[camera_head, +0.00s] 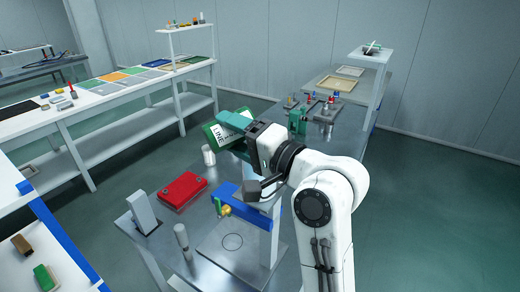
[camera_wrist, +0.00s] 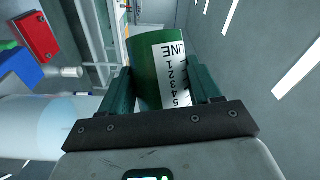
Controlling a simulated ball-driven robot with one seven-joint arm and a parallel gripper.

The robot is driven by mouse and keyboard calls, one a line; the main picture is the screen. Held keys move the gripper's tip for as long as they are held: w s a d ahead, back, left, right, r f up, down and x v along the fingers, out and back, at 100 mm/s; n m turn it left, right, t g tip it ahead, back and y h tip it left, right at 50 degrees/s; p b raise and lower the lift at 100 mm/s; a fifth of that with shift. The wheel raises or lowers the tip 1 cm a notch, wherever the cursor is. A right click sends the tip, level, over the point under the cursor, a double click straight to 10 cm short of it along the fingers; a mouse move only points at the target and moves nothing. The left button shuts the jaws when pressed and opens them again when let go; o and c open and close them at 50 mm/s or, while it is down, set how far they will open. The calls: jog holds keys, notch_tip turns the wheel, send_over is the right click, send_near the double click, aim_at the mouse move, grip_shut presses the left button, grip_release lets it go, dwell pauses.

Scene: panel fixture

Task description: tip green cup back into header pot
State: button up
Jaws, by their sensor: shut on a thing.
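The green cup (camera_head: 213,135), with a white label reading "LINE" and numbers, is held up and tilted, high above the metal bench at the far side of my arm. My gripper (camera_head: 238,134) is shut on it, with teal fingers on either side. In the wrist view the cup (camera_wrist: 145,72) sits between the two fingers of my gripper (camera_wrist: 165,90), its label facing right of centre. I cannot make out the inside of the cup or any contents. I cannot identify the header pot with certainty. A large pale rounded shape fills the lower left of the wrist view.
A red case (camera_head: 183,190), a blue bracket (camera_head: 238,208) with a brass fitting, and a grey upright block (camera_head: 143,210) are on the near bench. A small white cylinder (camera_head: 208,155) stands behind the case. Several coloured-top fittings stand beyond the gripper. Side benches lie left.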

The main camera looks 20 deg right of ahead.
jog(key=shift+d+r+m+t+p, duration=0.15)
jog(key=shift+d+r+m+t, duration=0.1)
jog(key=shift+m, duration=0.3)
jog(key=shift+d+r+m+t+p, duration=0.15)
jog(key=shift+m+t, duration=0.1)
jog(key=shift+m, duration=0.3)
dwell(1.4)
jog(key=a+n, duration=0.1)
jog(key=a+f+n+g+b, duration=0.1)
jog(key=n, duration=0.1)
jog(key=shift+f+n, duration=0.3)
jog(key=shift+d+r, duration=0.1)
jog(key=shift+d, duration=0.05)
